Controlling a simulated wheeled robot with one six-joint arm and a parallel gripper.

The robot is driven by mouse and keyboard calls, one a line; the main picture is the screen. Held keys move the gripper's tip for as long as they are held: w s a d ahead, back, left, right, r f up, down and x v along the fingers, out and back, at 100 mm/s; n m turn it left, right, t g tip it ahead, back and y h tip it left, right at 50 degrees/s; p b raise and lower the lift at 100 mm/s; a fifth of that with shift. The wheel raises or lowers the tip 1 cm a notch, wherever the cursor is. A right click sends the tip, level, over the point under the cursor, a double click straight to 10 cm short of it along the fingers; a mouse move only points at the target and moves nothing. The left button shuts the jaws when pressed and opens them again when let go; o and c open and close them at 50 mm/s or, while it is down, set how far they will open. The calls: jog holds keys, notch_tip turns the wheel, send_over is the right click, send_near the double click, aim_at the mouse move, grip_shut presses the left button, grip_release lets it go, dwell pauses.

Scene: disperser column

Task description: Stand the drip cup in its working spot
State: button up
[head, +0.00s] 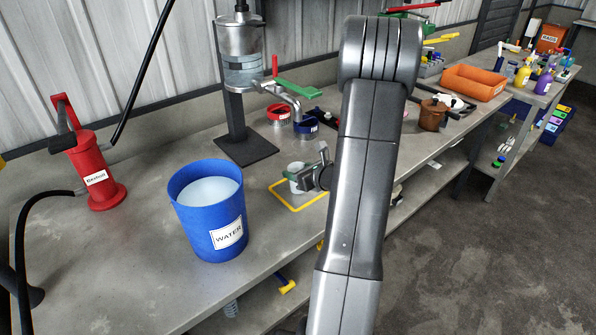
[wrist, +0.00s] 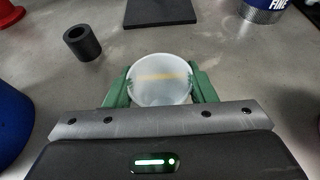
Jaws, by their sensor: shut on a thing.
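The drip cup, a small whitish translucent cup (head: 295,172), is held between the green fingers of my gripper (wrist: 162,86). In the wrist view the cup (wrist: 160,92) appears round, its open top facing the camera, with a yellow strip showing in or through it. In the head view, my gripper (head: 305,179) and cup are at a yellow square outline (head: 291,208) on the bench, near its back side. I cannot tell whether the cup touches the bench. The disperser column (head: 238,75) stands behind, on a dark base plate (head: 246,149); the plate also shows in the wrist view (wrist: 160,12).
A blue WATER bucket (head: 208,205) stands left of my gripper. A red tin (head: 279,114) and a blue tin (head: 305,126) are behind it. A red pump (head: 94,170) is farther left. Bare bench separates cup and plate.

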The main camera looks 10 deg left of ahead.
jog(key=shift+f, duration=0.15)
jog(key=o, duration=0.9)
jog(key=shift+o, duration=0.2)
jog(key=shift+d+r, duration=0.1)
jog(key=shift+r, duration=0.2)
jog(key=v, duration=1.1)
jog(key=shift+s+d, duration=0.25)
jog(key=shift+s, duration=0.05)
jog(key=shift+r, duration=0.15)
